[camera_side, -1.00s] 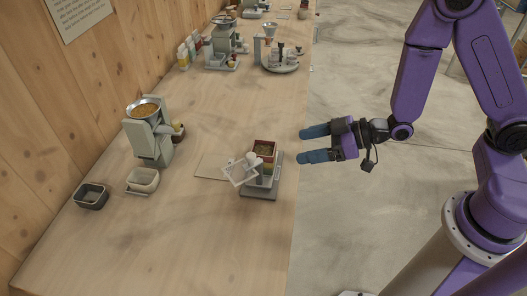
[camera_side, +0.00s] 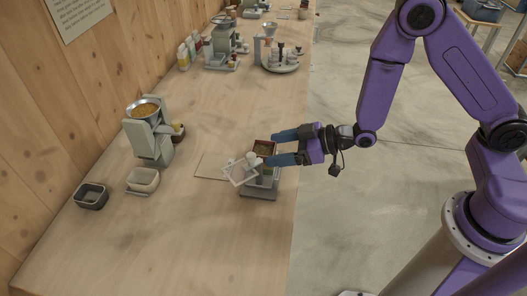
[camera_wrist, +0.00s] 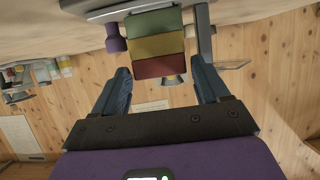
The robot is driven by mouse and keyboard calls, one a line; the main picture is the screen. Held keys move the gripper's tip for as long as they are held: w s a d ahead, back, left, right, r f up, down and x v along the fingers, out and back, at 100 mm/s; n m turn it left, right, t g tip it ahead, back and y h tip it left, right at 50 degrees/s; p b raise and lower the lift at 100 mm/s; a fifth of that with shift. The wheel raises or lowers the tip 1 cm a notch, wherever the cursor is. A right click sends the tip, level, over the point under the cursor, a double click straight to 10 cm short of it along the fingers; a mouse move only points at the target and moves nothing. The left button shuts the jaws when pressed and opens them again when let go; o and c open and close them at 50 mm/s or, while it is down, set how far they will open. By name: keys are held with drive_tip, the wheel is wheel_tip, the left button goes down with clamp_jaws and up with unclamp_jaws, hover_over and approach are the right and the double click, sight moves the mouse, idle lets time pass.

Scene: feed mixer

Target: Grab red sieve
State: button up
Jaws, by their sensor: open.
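The red sieve (camera_side: 262,142) is the top box of a stack on a small grey stand (camera_side: 258,194) near the table's right edge. It holds brownish grain. My gripper (camera_side: 270,148) is open, with one blue finger on each side of the red sieve. In the wrist view my gripper (camera_wrist: 160,66) shows gaps between fingers and sieve. Part of the stack is hidden behind the near finger in the side view.
A grey machine with a grain pan (camera_side: 144,109), a cream bin (camera_side: 143,179) and a dark bin (camera_side: 91,196) stand further left. The near table top is clear.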

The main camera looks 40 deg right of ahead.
drive_tip(key=c, duration=0.8)
drive_tip(key=shift+c, duration=0.2)
drive_tip(key=shift+r, duration=0.2)
